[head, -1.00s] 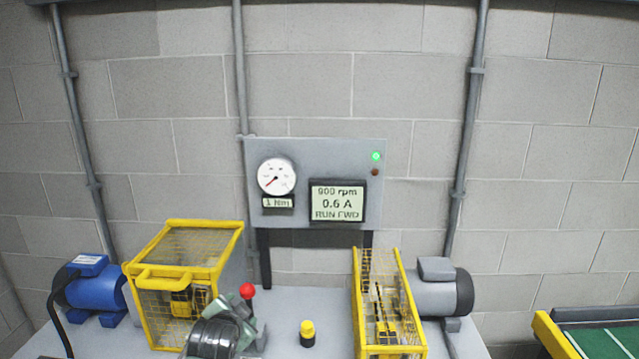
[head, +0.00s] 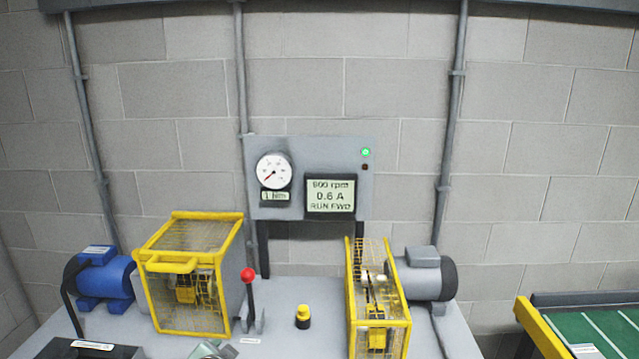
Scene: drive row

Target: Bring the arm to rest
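My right gripper is not in view. The grey panel (head: 335,150) has a dial gauge (head: 273,171) and a display (head: 330,196) reading about 900 rpm, 0.6 A and RUN FWD. Its green lamp (head: 365,152) is lit.
Yellow mesh guards (head: 190,275) and (head: 378,300) stand left and right on the grey bench (head: 285,340). A blue motor (head: 104,277), a grey motor (head: 428,277) and a small black-and-yellow knob (head: 303,317) are there too. A green conveyor (head: 590,330) is at the right.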

